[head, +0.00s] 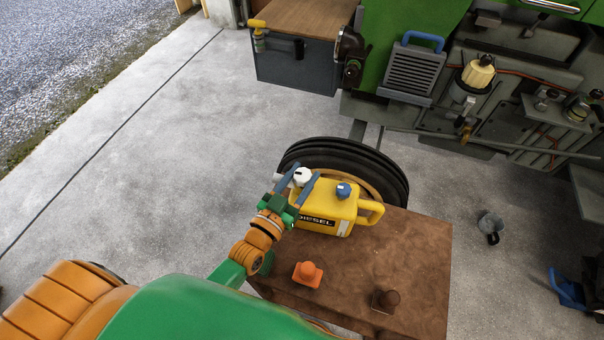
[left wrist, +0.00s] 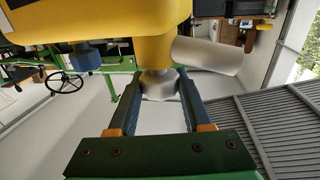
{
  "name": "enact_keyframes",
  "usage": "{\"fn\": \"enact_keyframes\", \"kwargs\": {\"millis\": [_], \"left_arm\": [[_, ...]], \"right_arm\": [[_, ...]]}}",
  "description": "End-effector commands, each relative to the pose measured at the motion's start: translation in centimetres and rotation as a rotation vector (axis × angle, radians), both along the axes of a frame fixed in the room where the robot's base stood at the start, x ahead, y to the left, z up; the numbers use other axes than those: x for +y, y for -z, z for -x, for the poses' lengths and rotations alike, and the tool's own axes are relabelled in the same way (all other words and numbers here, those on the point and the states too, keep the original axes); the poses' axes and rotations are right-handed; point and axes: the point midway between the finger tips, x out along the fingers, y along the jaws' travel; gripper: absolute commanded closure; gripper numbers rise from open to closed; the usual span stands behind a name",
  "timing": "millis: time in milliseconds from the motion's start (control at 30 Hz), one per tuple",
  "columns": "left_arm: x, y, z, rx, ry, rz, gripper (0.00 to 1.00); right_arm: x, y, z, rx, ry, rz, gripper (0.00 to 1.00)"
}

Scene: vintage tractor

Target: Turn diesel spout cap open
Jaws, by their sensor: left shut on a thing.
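The yellow diesel can (head: 341,206) with a black DIESEL label stands on the brown table (head: 420,255). A blue cap (head: 343,190) sits on its top, and a white spout cap (head: 302,174) sits at its left end. My left gripper (head: 299,184) reaches up from the lower left, one blue-grey finger on each side of the white cap. In the left wrist view, the fingers are shut on the white cap (left wrist: 158,87) at the end of the can's yellow neck (left wrist: 154,50). A pale cylinder (left wrist: 207,55) shows beside the neck. My right gripper is not in view.
An orange knobbed block (head: 307,273) and a dark brown one (head: 385,300) sit on the table's near part. A black tyre (head: 390,172) stands right behind the can. The green tractor (head: 410,30) fills the upper right. Concrete floor at left is clear.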

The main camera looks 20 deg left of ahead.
Motion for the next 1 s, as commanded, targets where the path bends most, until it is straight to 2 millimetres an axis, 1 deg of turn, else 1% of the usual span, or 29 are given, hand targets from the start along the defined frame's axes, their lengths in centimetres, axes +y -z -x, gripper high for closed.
{"fn": "enact_keyframes", "kwargs": {"millis": [233,267,300,367,667,767,900,1000], "left_arm": [[0.0,-0.1,0.0,-0.003,0.000,0.001,1.00],[0.0,-0.1,0.0,-0.003,0.000,0.002,0.48],[0.0,-0.1,0.0,-0.003,0.001,0.002,0.37],[0.0,-0.1,0.0,-0.003,0.001,0.002,0.21],[0.0,0.0,0.1,-0.001,0.001,0.001,0.20],[0.3,0.1,1.4,0.001,0.001,0.001,0.20],[1.0,0.3,4.5,0.003,0.002,0.000,0.20],[1.3,0.2,6.1,0.001,0.001,0.001,0.20]], "right_arm": [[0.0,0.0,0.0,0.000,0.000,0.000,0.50],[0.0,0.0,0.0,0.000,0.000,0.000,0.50],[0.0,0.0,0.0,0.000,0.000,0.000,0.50],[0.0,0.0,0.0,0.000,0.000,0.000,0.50],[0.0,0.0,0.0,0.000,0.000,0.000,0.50],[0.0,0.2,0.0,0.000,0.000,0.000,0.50],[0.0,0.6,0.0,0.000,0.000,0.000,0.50],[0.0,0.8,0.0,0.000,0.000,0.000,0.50]]}}
